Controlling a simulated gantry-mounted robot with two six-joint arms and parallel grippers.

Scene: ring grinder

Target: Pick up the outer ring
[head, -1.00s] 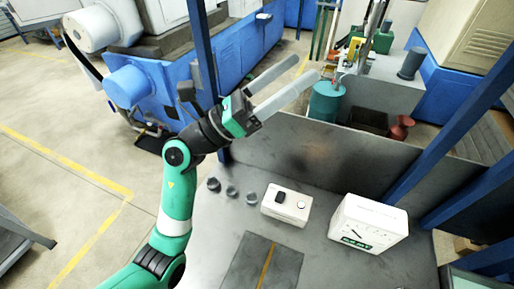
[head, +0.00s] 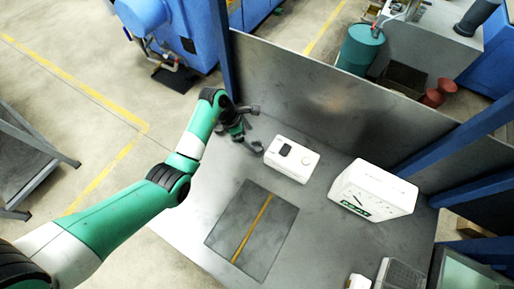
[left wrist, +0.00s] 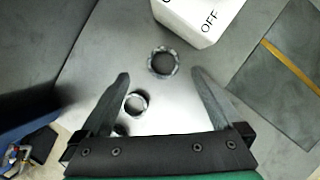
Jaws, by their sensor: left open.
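My left gripper (head: 256,129) is open above the left part of the table, beside a white switch box. A larger metal ring (left wrist: 164,74) lies flat near the fingertips, close to the box. A smaller ring (left wrist: 136,94) lies nearer the left finger, and a third (left wrist: 120,130) is mostly hidden by the gripper's body. The larger one may be the outer ring. In the head view the gripper largely hides the rings.
The white switch box (head: 302,164) stands right of the gripper; its OFF side shows in the left wrist view (left wrist: 201,27). A dark mat with a yellow stripe (head: 275,235) lies in front. A larger white box (head: 375,184) stands right. A metal panel (head: 310,80) closes the back.

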